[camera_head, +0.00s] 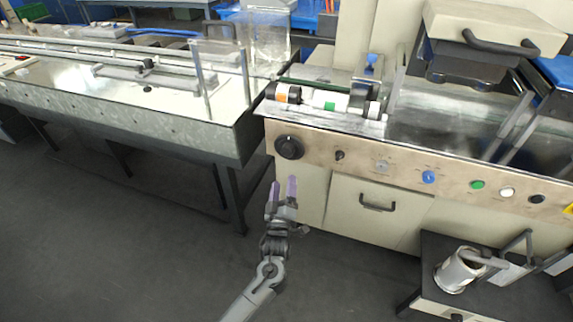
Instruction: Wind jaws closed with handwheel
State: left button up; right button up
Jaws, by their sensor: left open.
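A round black handwheel (289,147) sits on the left end of the machine's beige front panel (330,155). My left gripper (283,187) has two purple fingers pointing up. The fingers are apart, with nothing between them. It shows just below the handwheel in the picture and apart from it, in front of the cabinet. A dark block (465,70) under the cream housing (495,25) may be the jaws; I cannot tell how far they are open. My right gripper is not in view.
The panel also carries a small black knob (340,155), a blue knob (429,177) and a green button (478,185). A long conveyor (130,115) stands at left. A low cart (435,270) with a metal cylinder (455,272) stands at lower right. The floor at lower left is clear.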

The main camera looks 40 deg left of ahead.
aim_at(287, 153)
pick_arm(q)
jog(key=b+x, duration=0.3)
jog(key=x, duration=0.6)
jog(key=shift+w+a+f+b, duration=0.1)
jog(key=shift+a+b, duration=0.05)
jog(key=shift+b, duration=0.2)
jog(key=shift+w+a+r, duration=0.3)
jog(key=shift+w+a, duration=0.05)
jog(key=shift+w, duration=0.25)
jog(key=c, duration=1.1)
jog(key=shift+o, duration=0.2)
